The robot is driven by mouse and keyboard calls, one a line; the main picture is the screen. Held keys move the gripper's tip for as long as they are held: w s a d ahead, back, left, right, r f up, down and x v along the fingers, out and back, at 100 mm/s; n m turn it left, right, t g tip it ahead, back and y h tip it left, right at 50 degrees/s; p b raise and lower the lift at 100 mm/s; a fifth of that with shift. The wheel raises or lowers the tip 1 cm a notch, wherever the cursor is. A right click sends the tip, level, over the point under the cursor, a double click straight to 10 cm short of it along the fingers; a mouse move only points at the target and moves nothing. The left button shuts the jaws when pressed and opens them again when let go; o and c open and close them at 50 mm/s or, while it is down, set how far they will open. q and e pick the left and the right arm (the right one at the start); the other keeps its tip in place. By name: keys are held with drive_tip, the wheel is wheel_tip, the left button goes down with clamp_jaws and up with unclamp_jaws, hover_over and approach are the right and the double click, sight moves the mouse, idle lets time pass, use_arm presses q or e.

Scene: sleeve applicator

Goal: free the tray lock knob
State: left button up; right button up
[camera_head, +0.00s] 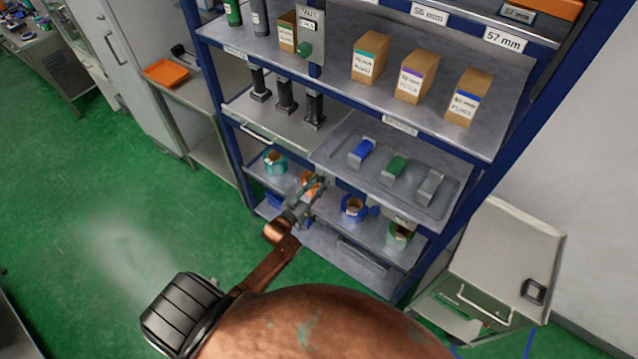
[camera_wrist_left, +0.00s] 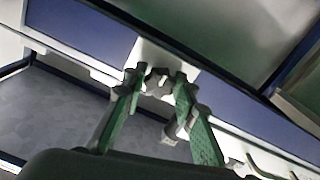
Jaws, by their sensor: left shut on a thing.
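My left gripper (camera_head: 318,184) reaches in from the lower left to the front of the blue shelving rack, just below the left end of the grey tray shelf. In the left wrist view, its two green-padded fingers (camera_wrist_left: 157,84) are shut on a dark grey knob (camera_wrist_left: 157,80), one finger on each side. The knob sits in front of a white plate (camera_wrist_left: 170,58) on a blue and white rail. In the head view the gripper hides this knob. My right gripper is not in view.
A grey tray (camera_head: 345,178) with blue, green and grey pieces lies to the right of the gripper. Rolls, including a blue one (camera_head: 353,207), stand on the shelf below. Open green floor lies left.

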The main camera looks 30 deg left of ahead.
use_arm(q)
drive_tip(key=shift+f, duration=0.15)
drive_tip(key=o, duration=1.2)
drive_tip(key=shift+c, duration=0.2)
drive_tip(key=shift+s, duration=0.1)
drive_tip(key=s, duration=1.1)
drive_tip(key=shift+s+a, duration=0.4)
drive_tip(key=shift+a, duration=0.05)
